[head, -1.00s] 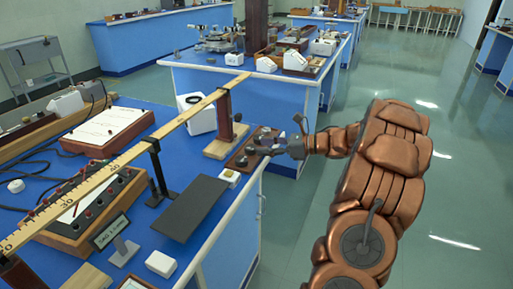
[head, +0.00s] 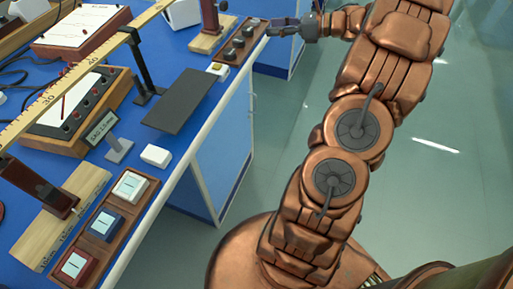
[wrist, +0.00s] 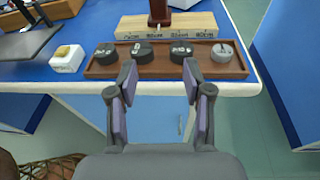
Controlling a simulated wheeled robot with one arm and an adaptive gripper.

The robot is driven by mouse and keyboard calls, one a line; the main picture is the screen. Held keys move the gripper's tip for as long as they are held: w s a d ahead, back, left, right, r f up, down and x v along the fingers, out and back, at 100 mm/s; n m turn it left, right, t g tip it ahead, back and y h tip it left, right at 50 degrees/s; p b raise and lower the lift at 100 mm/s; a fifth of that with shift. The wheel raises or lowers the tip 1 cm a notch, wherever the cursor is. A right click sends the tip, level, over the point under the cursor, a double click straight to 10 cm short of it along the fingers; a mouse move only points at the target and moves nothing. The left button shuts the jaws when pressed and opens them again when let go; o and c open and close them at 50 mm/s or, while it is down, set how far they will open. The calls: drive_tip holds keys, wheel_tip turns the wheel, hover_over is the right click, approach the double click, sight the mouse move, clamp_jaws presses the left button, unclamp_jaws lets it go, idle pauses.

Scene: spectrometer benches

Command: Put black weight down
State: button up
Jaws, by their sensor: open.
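Three black weights with white markings, a left one (wrist: 105,54), a middle one (wrist: 143,52) and a right one (wrist: 181,51), stand in a row in a brown wooden tray (wrist: 240,72) in the wrist view. A grey weight (wrist: 222,53) stands at the right end of the row. The tray also shows at the bench edge in the head view (head: 222,60). My gripper (wrist: 159,82) is open and empty, its fingertips just in front of the tray. In the head view my gripper (head: 284,28) is beside the tray's far end, partly blurred by size.
A wooden block (wrist: 195,28) with a post stands behind the tray. A small white box (wrist: 67,60) is to its left. A dark flat plate (head: 180,100) and a tray of coloured blocks (head: 146,198) lie along the bench edge. Floor right of the bench is clear.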

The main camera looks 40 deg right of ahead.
drive_tip(key=w+r+m+t+h, duration=0.3)
drive_tip(key=w+r+m+h, duration=0.5)
drive_tip(key=w+m+h, duration=0.5)
drive_tip(key=s+a+f+m+g+y, duration=0.1)
drive_tip(key=s+a+f+m+g, duration=0.4)
drive_tip(key=s+a+m, duration=0.5)
drive_tip(key=s+a+f+m+g+y, duration=0.1)
drive_tip(key=s+a+f+m+g, duration=0.4)
drive_tip(key=s, duration=1.5)
drive_tip(key=s+a+f+m+g+y, duration=0.1)
drive_tip(key=s+a+f+m+g, duration=0.5)
drive_tip(key=s+a+m, duration=0.8)
drive_tip(key=s+a+g, duration=0.1)
drive_tip(key=a+g, duration=0.1)
drive_tip(key=a, duration=0.1)
drive_tip(key=shift+a+m+y, duration=0.2)
drive_tip(key=shift+m+y, duration=0.1)
drive_tip(key=shift+m, duration=0.1)
